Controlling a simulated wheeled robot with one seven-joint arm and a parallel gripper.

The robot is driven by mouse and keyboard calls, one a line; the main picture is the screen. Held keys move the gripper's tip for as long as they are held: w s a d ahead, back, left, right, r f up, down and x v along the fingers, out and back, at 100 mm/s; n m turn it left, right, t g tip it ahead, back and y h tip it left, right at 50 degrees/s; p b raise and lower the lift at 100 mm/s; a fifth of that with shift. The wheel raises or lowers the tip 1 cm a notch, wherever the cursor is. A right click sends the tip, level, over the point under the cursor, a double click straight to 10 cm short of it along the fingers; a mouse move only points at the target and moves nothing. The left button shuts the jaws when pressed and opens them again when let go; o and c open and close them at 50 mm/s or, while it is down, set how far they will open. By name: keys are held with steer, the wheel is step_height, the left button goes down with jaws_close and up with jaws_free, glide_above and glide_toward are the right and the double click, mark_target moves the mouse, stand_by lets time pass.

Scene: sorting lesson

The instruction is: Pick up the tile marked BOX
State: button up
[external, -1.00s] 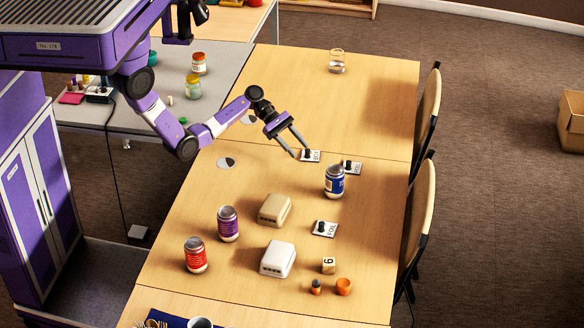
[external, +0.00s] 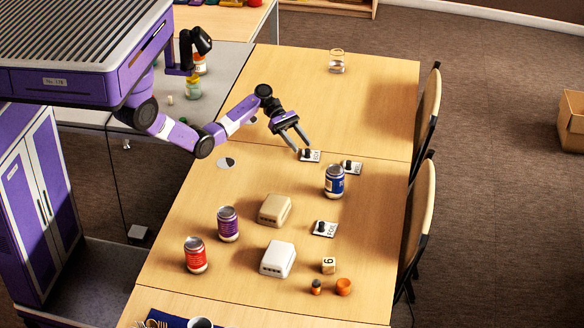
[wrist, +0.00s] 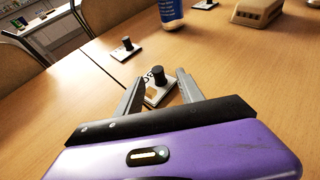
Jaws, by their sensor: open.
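A white tile with a black knob (external: 314,156) lies flat near the table's seam; its short lettering looks like BOX but is small. In the wrist view the tile (wrist: 152,97) lies ahead between my fingers, its lettering partly hidden. My gripper (external: 303,147) is open and empty, its fingertips close to the tile's knob on the left. In the wrist view my gripper (wrist: 160,76) has one finger on each side of the tile; I cannot tell whether they touch it. Two other knobbed tiles, one (external: 356,168) just right and one (external: 331,230) nearer the front, lie apart.
A blue jar (external: 335,184) stands just below the second tile. Tan (external: 274,211) and white (external: 278,259) blocks, a purple jar (external: 228,224) and a red jar (external: 196,256) stand nearer the front. The far table half is clear except for a glass jar (external: 337,62).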

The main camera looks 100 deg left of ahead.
mark_target(307, 150)
steer(key=shift+b+x, duration=0.5)
steer(key=shift+x, duration=1.9)
steer(key=shift+w+a+r, duration=0.1)
steer(key=shift+r, duration=0.1)
jaws_close()
